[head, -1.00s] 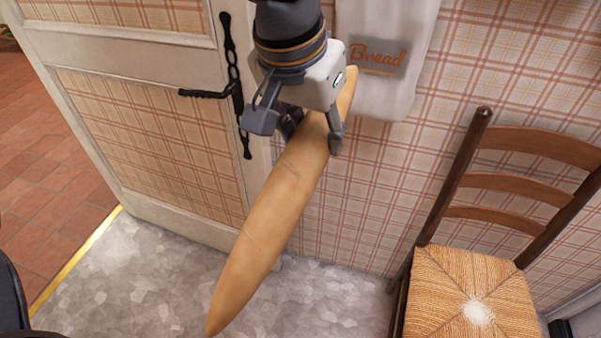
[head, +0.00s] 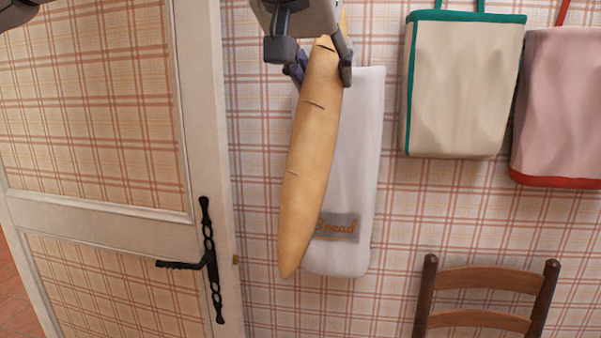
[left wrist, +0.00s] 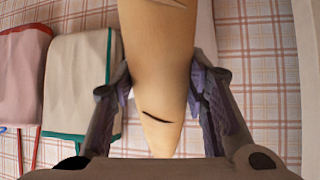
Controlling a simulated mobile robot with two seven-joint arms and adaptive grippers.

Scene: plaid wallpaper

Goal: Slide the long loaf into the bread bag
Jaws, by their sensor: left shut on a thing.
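The long loaf (head: 308,160) hangs nearly upright in the head view, its lower end tilted slightly left. My left gripper (head: 318,72) is shut on the loaf near its upper end. The left wrist view shows the loaf (left wrist: 158,60) between both fingers of the gripper (left wrist: 160,95). The white bread bag (head: 358,150) hangs on the wall behind the loaf, with a grey "Bread" label low on it. The loaf covers the bag's left side, and its lower tip reaches about the bag's bottom. The bag's opening cannot be made out clearly. My right gripper is not in view.
A cream bag with green trim (head: 463,90) and a pink bag with red trim (head: 562,110) hang to the right. A wooden chair (head: 487,280) stands below them. A door with a black handle (head: 208,262) is at left.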

